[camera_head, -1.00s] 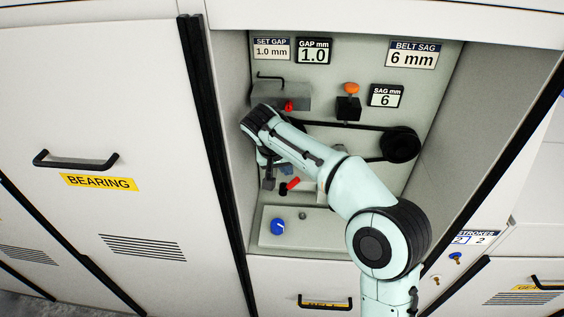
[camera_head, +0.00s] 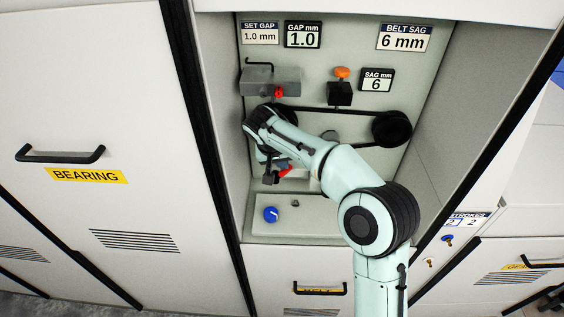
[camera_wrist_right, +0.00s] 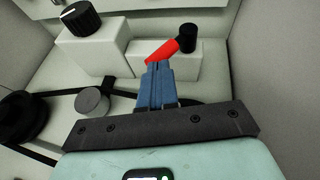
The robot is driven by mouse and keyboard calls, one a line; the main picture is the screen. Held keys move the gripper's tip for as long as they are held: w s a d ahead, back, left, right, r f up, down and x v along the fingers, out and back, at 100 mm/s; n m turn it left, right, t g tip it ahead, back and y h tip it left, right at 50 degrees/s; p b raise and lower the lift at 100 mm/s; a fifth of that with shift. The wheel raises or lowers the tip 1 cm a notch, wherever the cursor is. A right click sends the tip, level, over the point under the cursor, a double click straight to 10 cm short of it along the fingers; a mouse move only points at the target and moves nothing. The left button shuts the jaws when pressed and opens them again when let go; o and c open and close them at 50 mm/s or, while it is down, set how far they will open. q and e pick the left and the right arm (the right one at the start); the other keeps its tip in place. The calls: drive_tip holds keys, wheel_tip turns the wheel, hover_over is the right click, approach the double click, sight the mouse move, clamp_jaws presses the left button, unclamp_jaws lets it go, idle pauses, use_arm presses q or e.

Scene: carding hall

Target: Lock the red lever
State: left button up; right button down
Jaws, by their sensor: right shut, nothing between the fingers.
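The red lever (camera_head: 286,172) sits low in the open bay, partly hidden by my right arm in the head view. In the right wrist view the red lever (camera_wrist_right: 163,50) slants up to the right to a black round end (camera_wrist_right: 187,38), on a pale block. My right gripper (camera_head: 283,163) is at the lever; in the right wrist view its blue fingers (camera_wrist_right: 158,66) are together and empty, with their tips at the lever's lower left end. I cannot tell whether they touch it. My left gripper is not in view.
A grey block (camera_head: 258,80) with a second red part (camera_head: 279,93) is above my wrist. An orange-topped knob (camera_head: 342,73), a black pulley (camera_head: 392,129) and a blue knob (camera_head: 271,214) are nearby. A black knob (camera_wrist_right: 80,18) stands beside the lever. Bay walls close both sides.

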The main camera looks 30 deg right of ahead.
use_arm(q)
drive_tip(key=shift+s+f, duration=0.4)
use_arm(e)
drive_tip(key=shift+s+d+f, duration=0.1)
drive_tip(key=shift+s+d, duration=0.15)
drive_tip(key=shift+d, duration=0.05)
use_arm(q)
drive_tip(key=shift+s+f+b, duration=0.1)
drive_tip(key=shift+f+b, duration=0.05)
drive_tip(key=shift+b, duration=0.2)
use_arm(e)
drive_tip(key=shift+s+d+f+m+t+y+b, duration=0.15)
drive_tip(key=shift+s+d+f+t+y+b, duration=0.1)
drive_tip(key=shift+d+y+b, duration=0.15)
drive_tip(key=shift+s+d+f+m+t+y+b, duration=0.1)
drive_tip(key=shift+d+f+m+t+y+b, duration=0.15)
drive_tip(key=shift+y, duration=0.25)
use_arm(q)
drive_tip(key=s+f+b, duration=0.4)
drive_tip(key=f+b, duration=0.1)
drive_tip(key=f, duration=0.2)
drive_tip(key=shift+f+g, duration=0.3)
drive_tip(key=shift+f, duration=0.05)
use_arm(e)
drive_tip(key=s+d+f+t+y, duration=0.2)
drive_tip(key=d+f+y, duration=0.1)
drive_tip(key=f, duration=0.1)
drive_tip(key=shift+s+d+f+m+t, duration=0.15)
drive_tip(key=shift+d+f+m+t, duration=0.15)
drive_tip(key=shift+d, duration=0.05)
